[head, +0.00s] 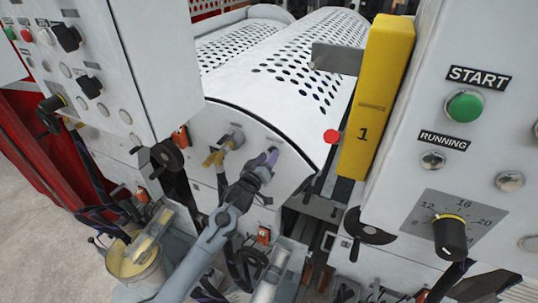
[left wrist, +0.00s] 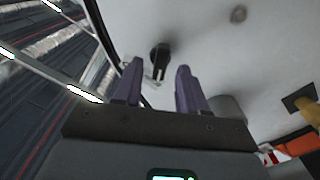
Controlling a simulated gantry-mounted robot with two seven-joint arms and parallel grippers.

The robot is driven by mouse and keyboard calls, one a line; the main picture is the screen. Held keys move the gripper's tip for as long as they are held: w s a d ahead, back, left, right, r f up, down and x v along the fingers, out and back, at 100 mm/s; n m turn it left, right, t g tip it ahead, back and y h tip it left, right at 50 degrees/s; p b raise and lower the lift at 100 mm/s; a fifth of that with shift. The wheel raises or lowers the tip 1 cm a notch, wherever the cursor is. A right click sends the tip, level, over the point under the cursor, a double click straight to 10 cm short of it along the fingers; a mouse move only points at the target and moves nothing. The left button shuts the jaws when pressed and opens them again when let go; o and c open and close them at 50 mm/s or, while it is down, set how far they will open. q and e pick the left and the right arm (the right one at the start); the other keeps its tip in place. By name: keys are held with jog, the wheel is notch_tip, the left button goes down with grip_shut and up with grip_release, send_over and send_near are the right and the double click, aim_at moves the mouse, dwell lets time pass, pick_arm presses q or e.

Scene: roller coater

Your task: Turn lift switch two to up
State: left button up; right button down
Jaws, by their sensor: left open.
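My left gripper (head: 269,158) is in front of the white rounded end panel (head: 295,170) of the roller machine, at the middle of the head view. In the left wrist view its two purple fingers (left wrist: 159,66) are apart with nothing between them. A small black switch knob (left wrist: 160,54) sits on the white panel just past the fingertips and lines up with the gap between them. It appears apart from the fingers. I cannot read any label by it, so I cannot tell if it is lift switch two. The gripper hides this spot in the head view. My right gripper is not in view.
A brass-coloured handle (head: 215,157) sticks out left of my gripper. A white control box with black knobs (head: 67,38) hangs at the left. A yellow post marked 1 (head: 378,95) and a START panel (head: 465,105) stand at the right. A perforated roller cover (head: 275,65) lies behind.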

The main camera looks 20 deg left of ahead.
pick_arm(q)
jog(key=shift+w+d, duration=0.1)
jog(key=shift+w, duration=0.65)
grip_shut()
